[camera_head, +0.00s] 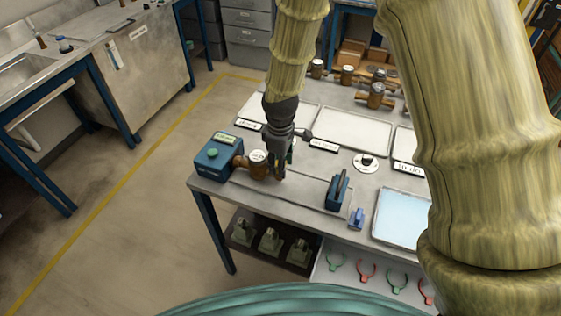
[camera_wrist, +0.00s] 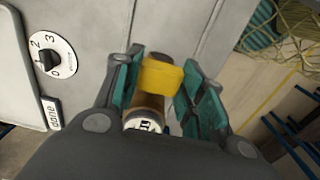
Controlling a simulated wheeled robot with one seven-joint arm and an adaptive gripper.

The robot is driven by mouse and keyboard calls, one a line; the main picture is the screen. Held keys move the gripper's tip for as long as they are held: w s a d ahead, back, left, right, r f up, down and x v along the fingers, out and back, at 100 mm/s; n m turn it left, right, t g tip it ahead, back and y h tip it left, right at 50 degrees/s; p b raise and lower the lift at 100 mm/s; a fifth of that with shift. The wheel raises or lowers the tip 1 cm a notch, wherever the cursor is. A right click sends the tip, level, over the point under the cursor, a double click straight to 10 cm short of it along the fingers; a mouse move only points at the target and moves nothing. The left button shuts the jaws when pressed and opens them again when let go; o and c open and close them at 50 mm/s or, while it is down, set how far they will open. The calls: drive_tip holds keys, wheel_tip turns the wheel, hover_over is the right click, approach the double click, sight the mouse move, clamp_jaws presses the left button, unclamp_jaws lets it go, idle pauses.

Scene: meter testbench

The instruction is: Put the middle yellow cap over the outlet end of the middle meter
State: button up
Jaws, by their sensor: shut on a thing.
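A brass meter (camera_head: 257,166) with a round white dial lies on the bench against the blue test block (camera_head: 212,158). My gripper (camera_head: 284,168) is low at the meter's right end. In the wrist view my gripper (camera_wrist: 159,88) is shut on a yellow cap (camera_wrist: 161,74), with a teal-padded finger on either side. The meter's brass body and dial (camera_wrist: 143,124) show just below the cap, in line with it. The cap's far side is hidden, and I cannot tell how far it sits over the meter's end. In the head view the fingers hide the cap.
Several brass meters (camera_head: 375,96) stand at the back of the bench. White labelled trays (camera_head: 353,130) lie behind my gripper. A rotary dial (camera_head: 366,163), a blue upright clamp (camera_head: 338,190), a small blue piece (camera_head: 356,218) and a light-blue tray (camera_head: 402,218) are to the right.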

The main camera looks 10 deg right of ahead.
drive_tip(key=shift+w+f, duration=0.2)
drive_tip(key=shift+w, duration=0.05)
drive_tip(key=shift+s+r, duration=0.1)
drive_tip(key=shift+s, duration=0.05)
drive_tip(key=shift+s+f, duration=0.15)
drive_tip(key=shift+f, duration=0.45)
drive_tip(key=shift+f+b, duration=0.6)
drive_tip(key=shift+f, duration=0.4)
idle(0.5)
drive_tip(key=o, duration=1.3)
drive_tip(key=shift+o, duration=0.2)
drive_tip(key=shift+r, duration=0.15)
